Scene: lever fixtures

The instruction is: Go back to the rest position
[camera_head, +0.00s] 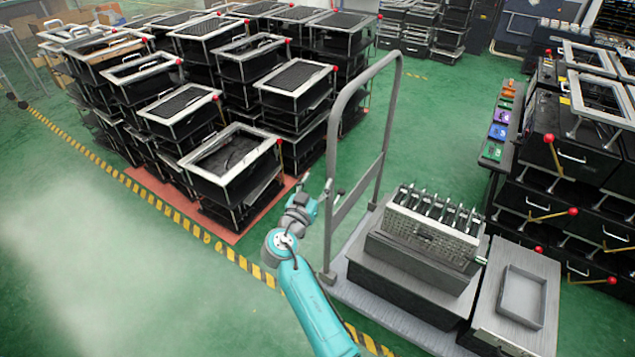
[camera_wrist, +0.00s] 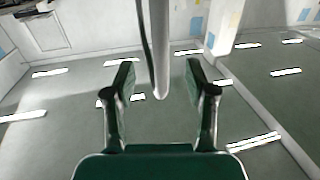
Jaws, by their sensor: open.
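My gripper (camera_wrist: 158,78) is open in the wrist view, with its two dark green fingers well apart. A pale grey rod with a rounded end (camera_wrist: 159,60) shows between the fingers, with visible space on both sides. I cannot tell what the rod belongs to or how far away it is. In the head view my teal arm reaches up from the bottom, and my gripper (camera_head: 329,193) is small beside the grey tube handle (camera_head: 333,150) of a trolley. I cannot tell whether they touch.
The trolley (camera_head: 385,318) carries a box with several levers (camera_head: 430,225). A grey tray (camera_head: 522,297) sits on a cabinet to its right. Stacked black fixtures (camera_head: 230,165) stand behind left, and more stand right (camera_head: 570,150). Green floor at left (camera_head: 80,240) is clear.

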